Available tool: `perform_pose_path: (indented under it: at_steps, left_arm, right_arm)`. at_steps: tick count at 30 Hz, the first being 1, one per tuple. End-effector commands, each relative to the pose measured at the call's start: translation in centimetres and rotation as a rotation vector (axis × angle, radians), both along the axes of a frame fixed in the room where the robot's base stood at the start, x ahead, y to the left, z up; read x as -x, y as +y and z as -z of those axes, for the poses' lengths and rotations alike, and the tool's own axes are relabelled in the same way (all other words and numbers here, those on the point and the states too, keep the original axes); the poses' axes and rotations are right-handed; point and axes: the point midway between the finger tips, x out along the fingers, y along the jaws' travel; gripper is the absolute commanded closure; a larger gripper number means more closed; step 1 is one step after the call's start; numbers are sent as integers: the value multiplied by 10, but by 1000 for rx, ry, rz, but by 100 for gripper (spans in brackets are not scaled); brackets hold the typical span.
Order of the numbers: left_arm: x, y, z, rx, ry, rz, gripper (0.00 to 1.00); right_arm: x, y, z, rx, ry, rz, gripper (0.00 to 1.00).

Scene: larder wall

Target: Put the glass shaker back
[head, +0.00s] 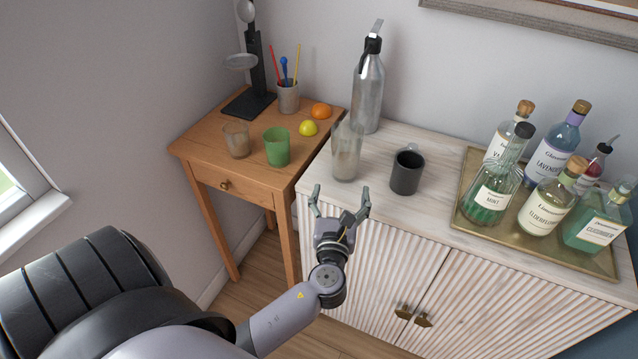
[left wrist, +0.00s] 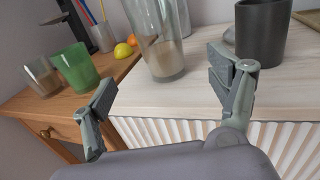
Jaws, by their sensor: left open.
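The glass shaker (head: 346,152) is a tall clear glass with some tan content at the bottom. It stands upright near the left front corner of the white cabinet top. It also shows in the left wrist view (left wrist: 160,40), beyond and between my fingers. My left gripper (head: 339,197) is open and empty in front of the cabinet's front edge, just short of the glass and not touching it. The open fingers also show in the left wrist view (left wrist: 165,95). My right gripper is not in view.
A dark mug (head: 407,172) stands close right of the glass, a steel bottle (head: 368,88) behind it. A brass tray (head: 462,222) of several bottles is at right. The wooden side table (head: 207,148) at left holds a green cup (head: 277,148), a clear tumbler (head: 237,140) and fruit.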

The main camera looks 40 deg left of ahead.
Motion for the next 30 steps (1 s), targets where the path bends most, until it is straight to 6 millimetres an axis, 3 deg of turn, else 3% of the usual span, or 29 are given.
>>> perform_pose_path:
  at_steps: [8,11,14,19,20,22,26,29,30]
  left_arm:
    - [2,-2,1,16,-2,3,19]
    - [0,-9,12,153,-25,32,19]
    - [-3,-27,34,458,-75,77,19]
    - [-2,-72,83,1151,-159,92,19]
    - [0,-79,96,1269,-164,73,19]
    - [11,-94,141,1533,-154,-15,19]
    - [49,-102,239,1785,-96,-252,19]
    - [98,-101,316,1906,-57,-483,19]
    - [123,-100,347,1950,-52,-593,19]
  right_arm:
    - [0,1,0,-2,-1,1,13]
    - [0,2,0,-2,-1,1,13]
    - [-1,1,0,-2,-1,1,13]
    - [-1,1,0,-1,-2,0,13]
    - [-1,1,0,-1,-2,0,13]
    - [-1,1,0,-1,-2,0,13]
    - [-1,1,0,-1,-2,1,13]
    - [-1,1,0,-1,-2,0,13]
    - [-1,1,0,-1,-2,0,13]
